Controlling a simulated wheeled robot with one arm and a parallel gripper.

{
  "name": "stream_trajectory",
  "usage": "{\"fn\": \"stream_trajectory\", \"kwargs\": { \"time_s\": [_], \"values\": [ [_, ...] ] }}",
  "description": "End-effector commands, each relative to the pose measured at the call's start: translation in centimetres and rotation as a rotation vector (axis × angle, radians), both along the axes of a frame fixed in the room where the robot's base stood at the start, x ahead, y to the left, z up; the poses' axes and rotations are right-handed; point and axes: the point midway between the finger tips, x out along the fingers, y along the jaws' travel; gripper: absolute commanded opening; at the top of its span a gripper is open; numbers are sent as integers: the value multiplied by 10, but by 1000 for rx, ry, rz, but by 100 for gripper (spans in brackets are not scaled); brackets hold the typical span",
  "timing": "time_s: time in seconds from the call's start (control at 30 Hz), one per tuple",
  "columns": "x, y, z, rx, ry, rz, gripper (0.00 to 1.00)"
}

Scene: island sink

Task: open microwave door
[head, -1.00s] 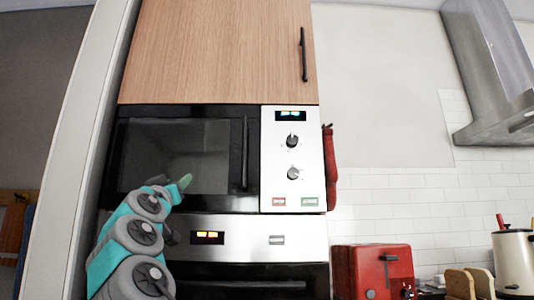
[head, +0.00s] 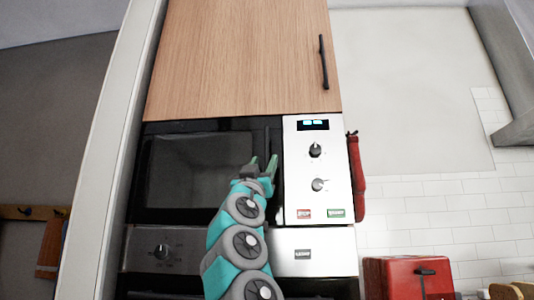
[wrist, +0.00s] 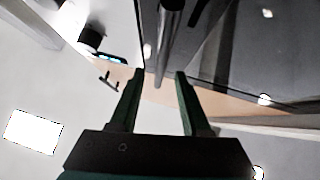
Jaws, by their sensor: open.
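The microwave (head: 190,210) is built into the cabinet column, and its dark glass door (head: 190,170) is closed. A black vertical bar handle (head: 267,140) runs along the door's right edge, beside the control panel. My gripper (head: 263,166) is in front of the handle's lower part, with its green fingers apart. In the wrist view, my gripper (wrist: 156,78) is open and the dark handle (wrist: 168,45) lies between the lines of the two fingers, around fingertip level. I cannot tell whether either finger touches it. My arm hides the lower right part of the door.
The silver control panel (head: 318,170) with knobs is right of the handle. A wooden cabinet (head: 240,60) is above and an oven (head: 160,250) below. A red mitt (head: 356,175) hangs at the right side. A red toaster (head: 408,278) stands lower right.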

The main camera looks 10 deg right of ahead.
Motion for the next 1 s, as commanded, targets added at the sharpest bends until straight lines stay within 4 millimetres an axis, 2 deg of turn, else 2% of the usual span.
{"fn": "stream_trajectory", "kwargs": {
  "time_s": [0.13, 0.3, 0.7, 1.0],
  "values": [
    [11, -5, 15, 0, 2, 1, 47],
    [20, -11, 22, 2, 3, -1, 47],
    [22, -13, 24, 0, 2, 1, 47],
    [22, -13, 23, 0, 2, 1, 14]
  ]
}}
